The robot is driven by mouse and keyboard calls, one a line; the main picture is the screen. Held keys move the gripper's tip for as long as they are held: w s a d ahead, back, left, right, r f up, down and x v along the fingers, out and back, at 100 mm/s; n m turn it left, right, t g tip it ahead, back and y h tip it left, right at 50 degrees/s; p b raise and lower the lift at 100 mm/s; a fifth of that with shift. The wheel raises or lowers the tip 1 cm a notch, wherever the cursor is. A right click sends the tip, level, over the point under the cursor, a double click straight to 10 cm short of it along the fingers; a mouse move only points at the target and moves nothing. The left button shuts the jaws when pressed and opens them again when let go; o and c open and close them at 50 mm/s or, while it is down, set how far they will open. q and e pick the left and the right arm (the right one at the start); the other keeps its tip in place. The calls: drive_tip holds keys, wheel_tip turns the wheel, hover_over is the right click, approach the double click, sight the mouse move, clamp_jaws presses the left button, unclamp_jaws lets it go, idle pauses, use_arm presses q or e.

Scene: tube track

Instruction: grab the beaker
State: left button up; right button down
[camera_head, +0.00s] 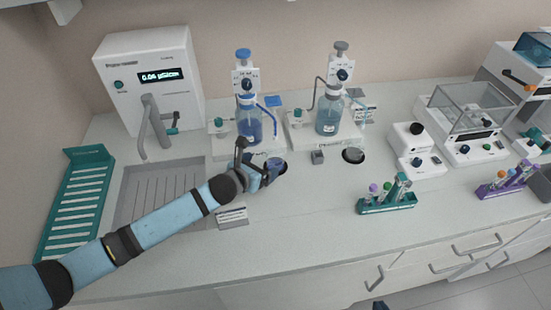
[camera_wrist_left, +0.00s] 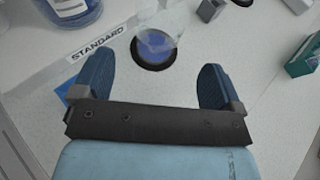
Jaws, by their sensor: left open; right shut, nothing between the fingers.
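The beaker is clear glass with blue liquid and stands on a dark round spot by the "STANDARD" label; it shows in the left wrist view (camera_wrist_left: 158,38). In the head view the beaker (camera_head: 277,166) is partly hidden by my left gripper (camera_head: 260,168). The left gripper is open, and in the left wrist view its two blue fingers (camera_wrist_left: 156,66) are spread. The beaker lies ahead of the gap between the fingertips, with nothing held. The tip of my right gripper (camera_head: 378,305) shows at the bottom edge of the head view, shut and away from the bench objects.
A bottle dispenser with blue liquid (camera_head: 249,125) stands just behind the beaker. A second dispenser (camera_head: 329,115) is to its right. A sink (camera_head: 150,195), teal rack (camera_head: 75,205) and tube rack (camera_head: 387,204) stand around. The front middle of the bench is clear.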

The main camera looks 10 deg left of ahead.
sight(270, 160)
use_arm(q)
drive_tip(key=shift+x, duration=0.85)
drive_tip(key=x, duration=0.5)
drive_tip(key=shift+w+d+f, duration=0.1)
drive_tip(key=shift+w, duration=0.15)
drive_tip(key=shift+s, duration=0.1)
drive_tip(key=c, duration=1)
